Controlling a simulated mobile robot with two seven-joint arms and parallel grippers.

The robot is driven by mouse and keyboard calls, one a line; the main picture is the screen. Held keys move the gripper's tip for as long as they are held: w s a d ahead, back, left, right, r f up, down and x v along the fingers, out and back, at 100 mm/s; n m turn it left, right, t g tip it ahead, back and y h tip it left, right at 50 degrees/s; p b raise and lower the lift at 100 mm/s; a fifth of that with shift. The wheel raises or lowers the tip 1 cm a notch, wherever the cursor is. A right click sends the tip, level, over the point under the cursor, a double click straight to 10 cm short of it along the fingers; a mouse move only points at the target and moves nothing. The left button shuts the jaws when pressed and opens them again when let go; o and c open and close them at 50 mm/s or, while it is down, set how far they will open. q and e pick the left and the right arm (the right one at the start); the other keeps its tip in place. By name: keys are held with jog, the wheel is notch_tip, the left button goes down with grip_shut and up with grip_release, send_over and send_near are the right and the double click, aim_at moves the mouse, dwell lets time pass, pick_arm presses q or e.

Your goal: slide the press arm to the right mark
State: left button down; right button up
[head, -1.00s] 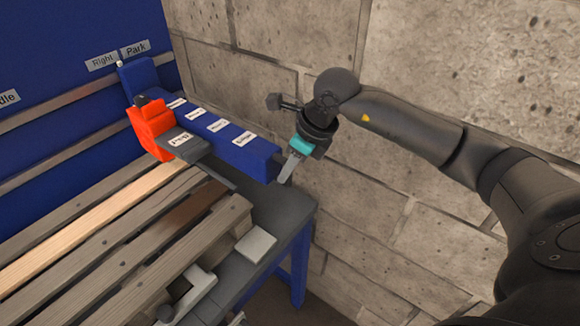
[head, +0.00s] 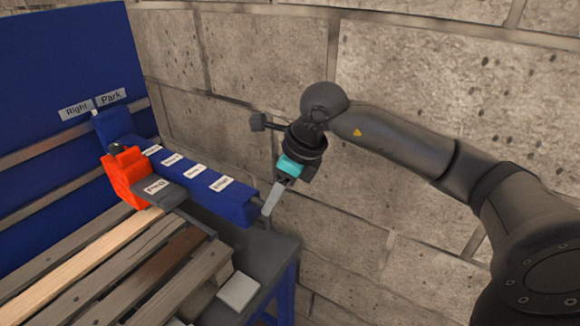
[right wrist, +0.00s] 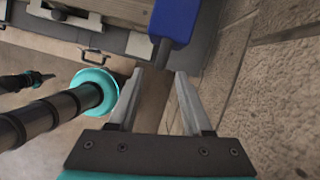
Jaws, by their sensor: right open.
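The press arm (head: 205,185) is a long blue beam with several white labels, reaching from the blue back panel toward the front. Its small white-tipped back end sits just below the gap between the "Right" sign (head: 77,109) and the "Park" sign (head: 111,97). A short grey peg (right wrist: 160,53) sticks out of its front end. My right gripper (head: 268,210) is open at that front end. In the right wrist view, its fingertips (right wrist: 161,75) are on either side of the peg's end, with gaps; whether they touch it I cannot tell.
An orange block (head: 124,178) with a grey labelled piece sits on the beam's left side. Wooden pallet slats (head: 85,250) lie left of it, over a dark table (head: 262,255). A stone block wall (head: 420,80) stands close behind my right arm.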

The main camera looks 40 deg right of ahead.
jog(key=v, duration=0.9)
jog(key=shift+r, duration=0.4)
jog(key=shift+s, duration=0.1)
